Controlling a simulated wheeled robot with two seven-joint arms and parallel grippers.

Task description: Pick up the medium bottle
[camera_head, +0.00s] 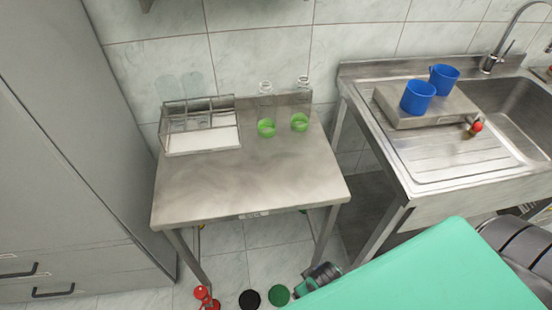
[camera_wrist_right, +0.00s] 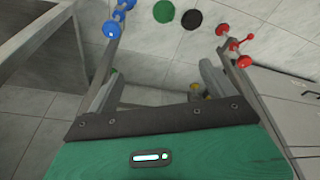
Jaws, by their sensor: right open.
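Two clear bottles stand at the back right of the steel table in the head view, one on the left (camera_head: 265,89) and one on the right (camera_head: 302,84). Each has a green part at its base. They look much alike in size, and I cannot tell which is the medium one. My right gripper (camera_wrist_right: 162,72) shows in the right wrist view with its grey fingers apart and nothing between them. It is away from the bottles. My left gripper is not in view.
A wire rack (camera_head: 200,127) with clear glassware stands at the table's back left. The front of the table (camera_head: 250,185) is bare. A sink unit (camera_head: 460,160) with two blue mugs (camera_head: 418,97) stands to the right. Black (camera_head: 250,299) and green (camera_head: 278,294) discs show low down.

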